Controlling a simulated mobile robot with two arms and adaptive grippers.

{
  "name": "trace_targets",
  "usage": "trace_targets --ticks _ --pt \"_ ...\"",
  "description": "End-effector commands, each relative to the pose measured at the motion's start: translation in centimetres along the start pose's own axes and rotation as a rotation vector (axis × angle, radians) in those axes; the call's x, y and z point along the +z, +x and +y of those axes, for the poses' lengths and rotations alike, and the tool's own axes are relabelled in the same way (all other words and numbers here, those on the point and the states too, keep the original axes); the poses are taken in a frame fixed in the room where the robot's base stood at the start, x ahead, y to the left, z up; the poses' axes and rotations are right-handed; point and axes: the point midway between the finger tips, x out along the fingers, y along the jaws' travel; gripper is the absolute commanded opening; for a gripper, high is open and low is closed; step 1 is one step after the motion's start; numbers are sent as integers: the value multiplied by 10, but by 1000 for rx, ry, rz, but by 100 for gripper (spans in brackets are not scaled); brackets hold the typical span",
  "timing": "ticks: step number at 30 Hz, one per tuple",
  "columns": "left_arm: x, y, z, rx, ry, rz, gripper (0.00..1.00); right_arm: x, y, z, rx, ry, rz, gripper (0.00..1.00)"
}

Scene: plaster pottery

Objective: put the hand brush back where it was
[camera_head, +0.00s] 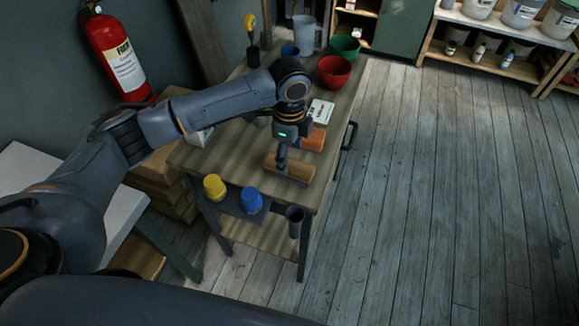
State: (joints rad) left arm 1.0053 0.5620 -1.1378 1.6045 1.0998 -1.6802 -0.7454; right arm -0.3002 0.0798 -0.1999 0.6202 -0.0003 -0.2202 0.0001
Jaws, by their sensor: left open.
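A brown wooden block-like thing, seemingly the hand brush (297,170), lies near the front edge of the wooden cart top (215,153). My left gripper (282,165) points down at the left part of it and is open. Its fingers cover a bit of the brush, and I cannot tell whether they touch it. My right gripper is not in view.
Behind the brush lie an orange block (314,139) and a white labelled box (321,112). Red (334,72) and green (345,47) bowls stand farther back. Yellow (214,187) and blue (251,200) bottles hang at the cart's front. Floor at right is clear.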

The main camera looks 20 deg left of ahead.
Motion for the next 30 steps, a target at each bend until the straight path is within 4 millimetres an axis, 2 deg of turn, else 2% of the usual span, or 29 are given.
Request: trace_targets --ticks 3,7,16,17,25,30 --pt "-1 17 4 6 0 -1 72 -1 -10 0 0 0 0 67" --pt "-1 35 4 3 1 0 72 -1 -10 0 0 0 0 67" --pt "-1 41 3 1 2 0 72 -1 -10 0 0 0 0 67" --pt "-1 41 3 1 2 0 68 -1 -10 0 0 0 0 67" --pt "-1 41 3 1 1 -1 13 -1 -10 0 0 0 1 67" --pt "-1 40 3 1 1 0 10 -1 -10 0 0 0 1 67"
